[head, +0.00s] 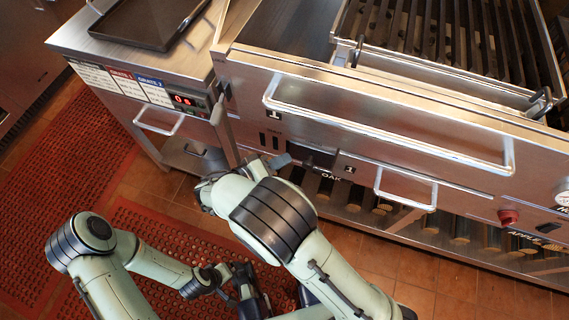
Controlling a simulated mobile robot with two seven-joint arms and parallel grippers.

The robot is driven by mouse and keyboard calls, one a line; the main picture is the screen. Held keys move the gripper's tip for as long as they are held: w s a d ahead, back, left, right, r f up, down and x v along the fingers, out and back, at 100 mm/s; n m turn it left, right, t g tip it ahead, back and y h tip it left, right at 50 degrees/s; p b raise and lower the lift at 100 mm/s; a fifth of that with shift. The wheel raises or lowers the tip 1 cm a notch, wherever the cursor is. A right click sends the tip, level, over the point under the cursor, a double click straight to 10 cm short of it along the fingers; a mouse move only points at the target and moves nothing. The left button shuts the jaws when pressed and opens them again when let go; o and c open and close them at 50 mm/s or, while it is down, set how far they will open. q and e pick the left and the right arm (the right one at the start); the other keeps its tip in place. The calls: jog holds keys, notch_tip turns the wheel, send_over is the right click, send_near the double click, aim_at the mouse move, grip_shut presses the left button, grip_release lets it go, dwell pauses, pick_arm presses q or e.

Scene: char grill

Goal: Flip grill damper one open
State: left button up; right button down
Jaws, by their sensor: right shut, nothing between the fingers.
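The steel grill front (400,120) runs across the upper right. A dark recessed fitting (318,157), perhaps damper one, sits above the OAK label, with a small dark tag (349,169) beside it. I cannot tell its setting. My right gripper (283,160) is at the left end of this fitting, shut with nothing between its fingers; I cannot tell whether it touches. My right forearm hides part of the area below. My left gripper (246,288) is low in front of the grill, over the floor mat, partly hidden by the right arm; its jaws are unclear.
A long bar handle (390,132) and a smaller handle (405,190) stick out from the grill front. A red knob (508,217) is at the right. An upright metal lever (224,130) stands left of the fitting. A control display (185,100) is at the left.

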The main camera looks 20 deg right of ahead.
pick_arm(q)
jog(key=shift+s+d+r+p, duration=0.5)
jog(key=shift+s+r, duration=0.15)
jog(key=shift+s, duration=0.2)
pick_arm(e)
jog(key=v, duration=1)
